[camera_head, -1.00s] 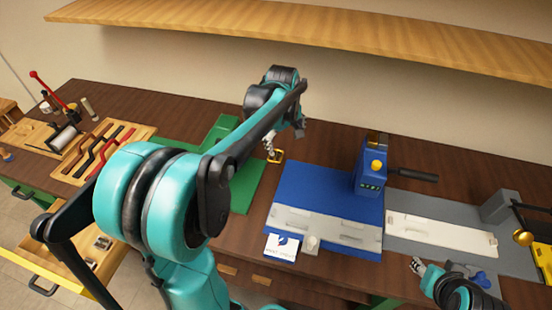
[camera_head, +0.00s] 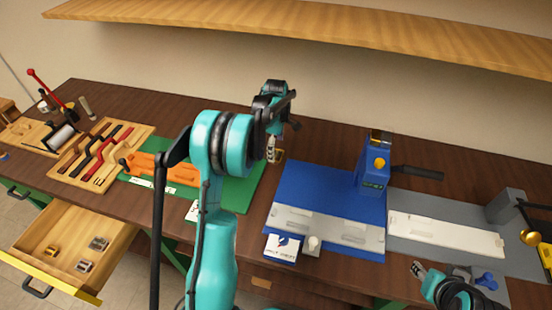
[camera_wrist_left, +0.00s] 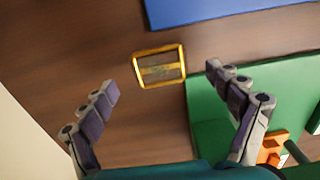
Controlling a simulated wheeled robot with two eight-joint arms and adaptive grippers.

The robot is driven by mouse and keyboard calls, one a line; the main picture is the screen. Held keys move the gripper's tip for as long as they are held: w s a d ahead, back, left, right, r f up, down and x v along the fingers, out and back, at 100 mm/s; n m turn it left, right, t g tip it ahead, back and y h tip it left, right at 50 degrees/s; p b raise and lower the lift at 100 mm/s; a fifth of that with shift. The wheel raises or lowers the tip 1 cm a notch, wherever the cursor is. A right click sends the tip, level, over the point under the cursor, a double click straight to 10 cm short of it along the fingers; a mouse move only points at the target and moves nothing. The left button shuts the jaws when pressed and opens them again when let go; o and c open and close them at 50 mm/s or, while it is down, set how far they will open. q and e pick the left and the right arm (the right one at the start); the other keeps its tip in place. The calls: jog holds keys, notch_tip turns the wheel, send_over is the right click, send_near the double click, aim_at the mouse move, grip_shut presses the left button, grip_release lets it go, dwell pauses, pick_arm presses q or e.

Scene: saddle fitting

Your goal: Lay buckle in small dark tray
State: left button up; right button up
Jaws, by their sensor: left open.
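A small yellow-rimmed rectangle (camera_head: 277,156) lies on the brown bench between the green mat and the blue mat. It also shows in the left wrist view (camera_wrist_left: 159,66); its inside is dark brown with a blurred greenish shape, and I cannot tell whether that is a buckle lying in a small dark tray. My left gripper (camera_head: 271,148) is open above it, its two fingers apart on either side in the wrist view, with nothing between them. Small metal pieces that look like buckles lie in the open drawer (camera_head: 40,228). My right gripper (camera_head: 418,268) is at the lower right.
The green mat (camera_head: 235,190) carries an orange tool (camera_head: 150,166). The blue mat (camera_head: 300,185) holds a blue device (camera_head: 372,170) and grey strips. A wooden shelf (camera_head: 300,35) runs overhead.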

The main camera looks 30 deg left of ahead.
aim_at(276, 156)
pick_arm(q)
notch_tip(276, 156, down, 3)
jog(key=shift+w+r, duration=0.1)
jog(key=shift+r, duration=0.15)
jog(key=c, duration=1.3)
jog(key=shift+s+d, duration=0.1)
jog(key=shift+s, duration=0.1)
jog(key=shift+c, duration=1.3)
jog(key=shift+r, duration=0.1)
